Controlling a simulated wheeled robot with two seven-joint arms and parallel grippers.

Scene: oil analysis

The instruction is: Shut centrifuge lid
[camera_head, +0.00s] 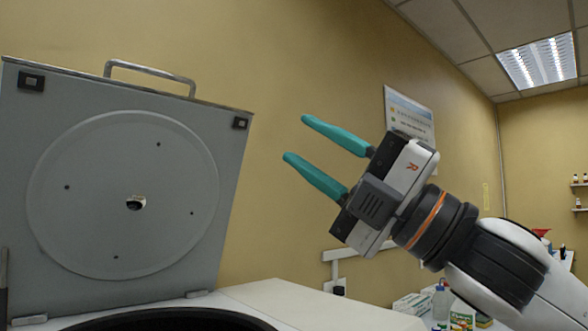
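The centrifuge lid (205,135) stands open and nearly upright at the left, its inner face with a round disc toward me. A metal handle (150,72) runs along its top edge. The dark rim of the centrifuge opening (170,320) shows at the bottom edge; most of the body is out of view. My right gripper (296,138) is to the right of the lid, with its two teal fingers apart and nothing between them. The fingers point up and left toward the lid and do not touch it. My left gripper is not in view.
Bottles and boxes (450,305) stand at the lower right, partly behind my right arm. A poster (408,112) hangs on the yellow wall. The space between the lid and my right gripper is clear.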

